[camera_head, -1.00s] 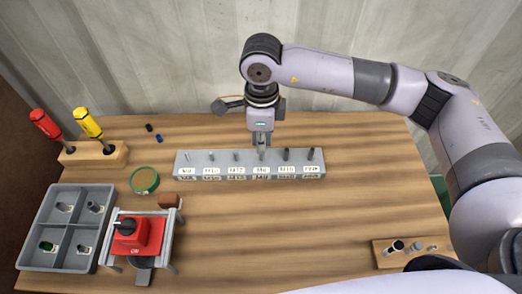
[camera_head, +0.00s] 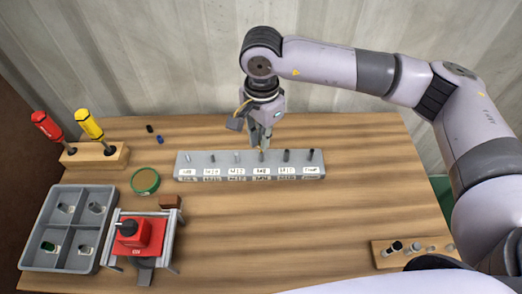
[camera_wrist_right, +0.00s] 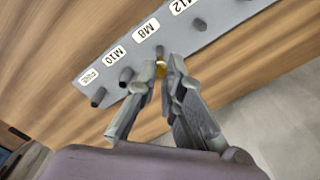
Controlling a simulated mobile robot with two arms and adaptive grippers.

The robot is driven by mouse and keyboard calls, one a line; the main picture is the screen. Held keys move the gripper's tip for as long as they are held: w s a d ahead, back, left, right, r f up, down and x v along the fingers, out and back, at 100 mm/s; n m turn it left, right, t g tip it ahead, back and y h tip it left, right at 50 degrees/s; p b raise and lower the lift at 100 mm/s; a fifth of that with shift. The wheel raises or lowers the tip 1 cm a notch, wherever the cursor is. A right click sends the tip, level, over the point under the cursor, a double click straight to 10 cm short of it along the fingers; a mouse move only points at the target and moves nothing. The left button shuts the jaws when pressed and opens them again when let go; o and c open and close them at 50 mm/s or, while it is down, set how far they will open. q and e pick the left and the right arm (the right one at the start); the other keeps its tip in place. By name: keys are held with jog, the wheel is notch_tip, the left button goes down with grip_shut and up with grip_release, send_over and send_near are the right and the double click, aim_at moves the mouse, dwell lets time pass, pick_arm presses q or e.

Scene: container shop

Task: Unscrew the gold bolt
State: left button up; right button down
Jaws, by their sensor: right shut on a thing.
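The grey bolt rack (camera_head: 220,171) lies across the middle of the table, with a row of upright bolts and white labels on its front. My right gripper (camera_head: 262,146) points down at the fourth bolt from the left. In the right wrist view, its fingertips (camera_wrist_right: 164,72) are closed around the gold bolt (camera_wrist_right: 161,66), beside the M8 label (camera_wrist_right: 146,29). The bolt is mostly hidden by the fingers. I cannot tell whether its lower end is still in the rack. My left gripper is out of view.
At the left stand a wooden block (camera_head: 112,156) with red and yellow screwdrivers, a grey divided tray (camera_head: 42,232) and a red switch box (camera_head: 140,240). A green round tape (camera_head: 145,181) lies nearby. A small wooden holder (camera_head: 415,251) is at the front right. The table's centre front is clear.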

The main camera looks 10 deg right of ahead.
jog(key=shift+r+p, duration=0.65)
jog(key=shift+r, duration=1.3)
